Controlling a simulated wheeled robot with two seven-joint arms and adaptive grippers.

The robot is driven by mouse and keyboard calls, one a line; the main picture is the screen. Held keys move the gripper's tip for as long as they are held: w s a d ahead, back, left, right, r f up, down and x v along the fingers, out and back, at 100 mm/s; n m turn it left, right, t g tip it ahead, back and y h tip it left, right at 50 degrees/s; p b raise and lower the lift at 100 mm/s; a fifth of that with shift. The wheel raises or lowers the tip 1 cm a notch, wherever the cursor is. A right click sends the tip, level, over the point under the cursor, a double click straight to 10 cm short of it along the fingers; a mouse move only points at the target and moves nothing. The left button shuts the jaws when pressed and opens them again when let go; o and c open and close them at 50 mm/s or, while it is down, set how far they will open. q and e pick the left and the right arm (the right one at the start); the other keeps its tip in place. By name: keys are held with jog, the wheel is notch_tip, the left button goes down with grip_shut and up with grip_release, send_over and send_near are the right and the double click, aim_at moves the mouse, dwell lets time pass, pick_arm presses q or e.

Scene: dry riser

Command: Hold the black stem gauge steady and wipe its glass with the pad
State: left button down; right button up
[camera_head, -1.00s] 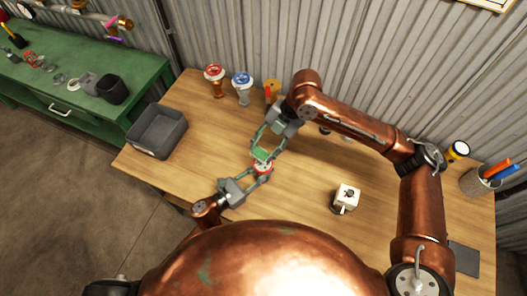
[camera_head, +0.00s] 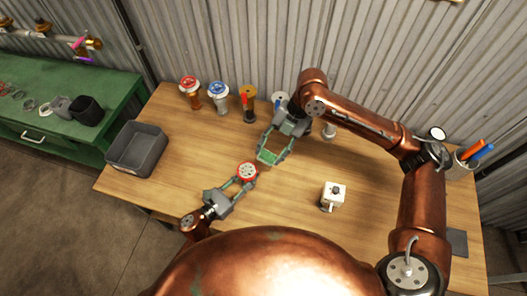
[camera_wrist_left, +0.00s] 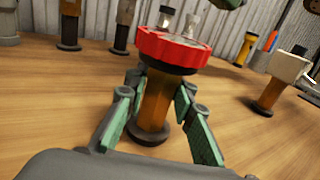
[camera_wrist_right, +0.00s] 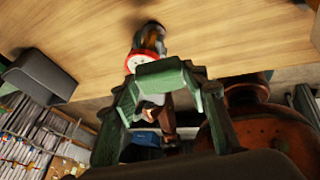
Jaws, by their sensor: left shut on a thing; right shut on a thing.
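The gauge (camera_head: 247,171) has a round red rim, and its pale dial faces up. In the left wrist view, its stem (camera_wrist_left: 155,100) looks amber-brown, with a black collar and black foot. My left gripper (camera_head: 240,184) is shut around this stem; the gauge is upright, and I cannot tell if its foot touches the table. My right gripper (camera_head: 274,153) is shut on a green pad (camera_head: 267,157), which also shows in the right wrist view (camera_wrist_right: 160,75). In the head view the pad is beside and apart from the dial, on its upper right.
A red-topped fitting (camera_head: 190,88), a blue-topped one (camera_head: 218,92) and a yellow-topped one (camera_head: 249,97) stand along the back. A grey bin (camera_head: 137,150) is at the left, a white block (camera_head: 333,193) at the right, a pen cup (camera_head: 464,163) far right. The table's front middle is clear.

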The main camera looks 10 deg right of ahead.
dwell(0.4)
pick_arm(q)
jog(key=c, duration=1.5)
grip_release()
jog(key=shift+c, duration=0.2)
jog(key=shift+a, duration=0.1)
jog(key=v, duration=1.2)
